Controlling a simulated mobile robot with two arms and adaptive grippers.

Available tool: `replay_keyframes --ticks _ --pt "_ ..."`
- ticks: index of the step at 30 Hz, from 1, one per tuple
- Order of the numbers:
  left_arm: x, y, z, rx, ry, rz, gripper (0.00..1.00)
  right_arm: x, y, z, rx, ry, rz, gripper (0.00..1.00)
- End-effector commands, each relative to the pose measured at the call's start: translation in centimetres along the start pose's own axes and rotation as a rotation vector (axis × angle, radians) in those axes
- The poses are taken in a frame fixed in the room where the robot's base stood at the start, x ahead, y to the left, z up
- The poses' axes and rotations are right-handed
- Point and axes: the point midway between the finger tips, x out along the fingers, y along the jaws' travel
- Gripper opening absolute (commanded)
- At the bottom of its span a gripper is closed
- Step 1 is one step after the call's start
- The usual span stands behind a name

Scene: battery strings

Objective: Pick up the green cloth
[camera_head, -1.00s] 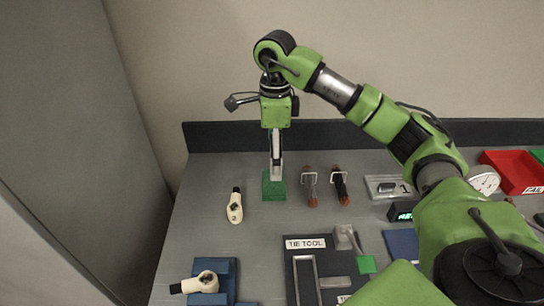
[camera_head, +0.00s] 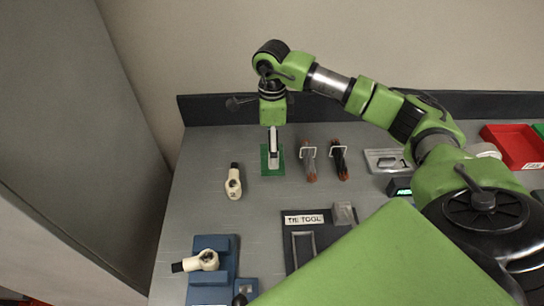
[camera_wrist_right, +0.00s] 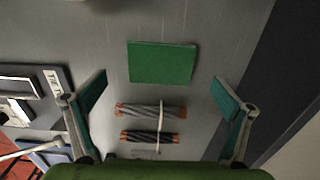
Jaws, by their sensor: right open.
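The green cloth (camera_head: 266,164) is a flat green square on the grey bench, near the back left. It shows whole in the right wrist view (camera_wrist_right: 161,63), lying flat. My right gripper (camera_head: 273,160) points down above the cloth in the head view and hides its middle. In the right wrist view its two fingers (camera_wrist_right: 162,95) are spread wide and empty, with the cloth between and beyond them. Whether the fingertips touch the bench is unclear. My left gripper is in neither view.
Two tied dark cable bundles (camera_head: 324,160) lie just right of the cloth. A cream piece with a black end (camera_head: 234,182) lies to its left. A blue block (camera_head: 222,280), a TIE TOOL board (camera_head: 335,219) and a red tray (camera_head: 512,147) are around. The raised back edge (camera_head: 215,109) stands behind.

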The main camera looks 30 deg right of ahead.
Motion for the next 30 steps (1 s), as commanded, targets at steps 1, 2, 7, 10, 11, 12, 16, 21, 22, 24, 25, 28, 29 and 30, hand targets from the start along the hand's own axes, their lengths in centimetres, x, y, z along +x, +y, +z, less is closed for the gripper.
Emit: replay_keyframes --ticks 1,2,7,10,11,12,16,21,22,24,25,28,29,30 --pt "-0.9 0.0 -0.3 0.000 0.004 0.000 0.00 0.5 0.2 -0.1 -0.001 0.003 0.006 0.96" --pt "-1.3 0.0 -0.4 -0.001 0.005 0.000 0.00 0.9 0.2 -0.1 0.000 0.003 0.007 0.96" --pt "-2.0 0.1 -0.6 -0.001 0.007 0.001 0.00 3.4 0.1 0.0 0.001 0.001 0.004 0.96" --pt "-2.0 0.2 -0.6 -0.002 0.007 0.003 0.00 4.1 0.1 0.0 0.000 0.000 0.002 0.96" --pt "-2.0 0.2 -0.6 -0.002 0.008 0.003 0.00 4.1 0.1 0.0 0.000 0.000 0.001 0.96" --pt "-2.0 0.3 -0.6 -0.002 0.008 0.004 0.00 4.2 0.1 0.0 0.000 0.000 0.001 0.96" --pt "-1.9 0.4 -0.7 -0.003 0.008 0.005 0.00 4.2 0.1 0.0 0.000 0.000 0.001 0.96" --pt "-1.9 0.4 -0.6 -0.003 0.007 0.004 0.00 4.2 0.1 0.0 0.000 0.000 0.001 0.55" --pt "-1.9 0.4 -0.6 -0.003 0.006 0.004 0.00 4.2 0.1 0.0 0.000 0.000 0.001 0.55" --pt "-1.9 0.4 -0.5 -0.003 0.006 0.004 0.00 4.2 0.1 0.0 0.000 0.000 0.001 0.55" --pt "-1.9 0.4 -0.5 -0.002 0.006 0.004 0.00 4.2 0.1 0.0 0.000 0.000 0.001 0.55" --pt "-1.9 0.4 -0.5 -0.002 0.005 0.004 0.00 4.2 0.1 0.0 0.000 0.000 0.001 0.55" --pt "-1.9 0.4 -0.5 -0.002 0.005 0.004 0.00 4.2 0.1 0.0 0.000 0.000 0.001 0.55" --pt "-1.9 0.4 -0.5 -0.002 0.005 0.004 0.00 4.2 0.1 0.0 0.000 0.000 0.001 0.55"
